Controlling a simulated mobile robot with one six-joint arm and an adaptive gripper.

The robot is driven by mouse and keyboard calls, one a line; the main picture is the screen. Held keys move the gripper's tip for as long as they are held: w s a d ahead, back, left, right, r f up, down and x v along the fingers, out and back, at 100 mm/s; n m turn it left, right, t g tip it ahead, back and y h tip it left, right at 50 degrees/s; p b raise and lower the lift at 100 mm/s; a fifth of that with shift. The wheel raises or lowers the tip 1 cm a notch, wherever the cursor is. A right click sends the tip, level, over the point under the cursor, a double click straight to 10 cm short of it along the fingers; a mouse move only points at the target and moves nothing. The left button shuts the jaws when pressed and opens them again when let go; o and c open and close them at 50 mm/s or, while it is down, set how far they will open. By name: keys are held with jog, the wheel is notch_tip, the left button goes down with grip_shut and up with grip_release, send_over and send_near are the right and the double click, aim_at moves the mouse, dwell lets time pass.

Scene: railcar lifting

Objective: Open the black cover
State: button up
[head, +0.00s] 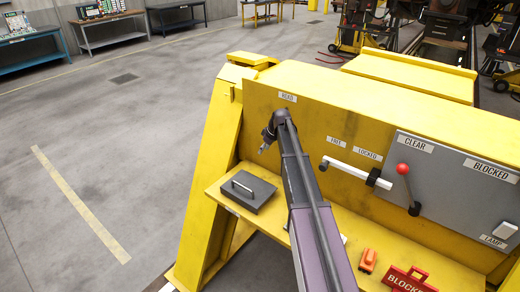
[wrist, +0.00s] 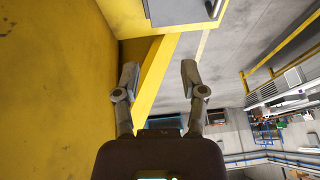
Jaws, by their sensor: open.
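The black cover (head: 247,191) is a dark, flat, square lid with a pale bar handle (head: 242,188) on top. It lies flat and closed-looking on the left end of the yellow shelf. In the wrist view, a grey edge at the top (wrist: 180,10) looks like part of the cover, cut off by the frame. My gripper (head: 263,148) is above and behind the cover, near the yellow upright panel, and apart from it. In the wrist view my gripper (wrist: 158,75) has its two fingers spread with nothing between them. What is under the cover is hidden.
The shelf also holds a small orange object (head: 368,260) and a red "BLOCKED" tag (head: 408,279). The panel carries a white-handled lever (head: 350,170) and a red-knobbed lever (head: 403,180) on a grey plate. A yellow slanted post (head: 207,165) stands left. Open floor lies beyond.

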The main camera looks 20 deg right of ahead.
notch_tip(320, 180, up, 7)
jog(key=s+t+h+p, duration=0.1)
jog(key=s+h+p, duration=0.1)
jog(key=p, duration=0.3)
jog(key=shift+s+f+n, duration=0.15)
jog(key=shift+s+n, duration=0.25)
jog(key=shift+s, duration=0.05)
jog(key=shift+w+d+f, duration=0.1)
jog(key=shift+f, duration=0.15)
jog(key=b+x, duration=1.2)
jog(key=x, duration=0.1)
jog(key=shift+w+b, duration=0.3)
grip_shut()
grip_release()
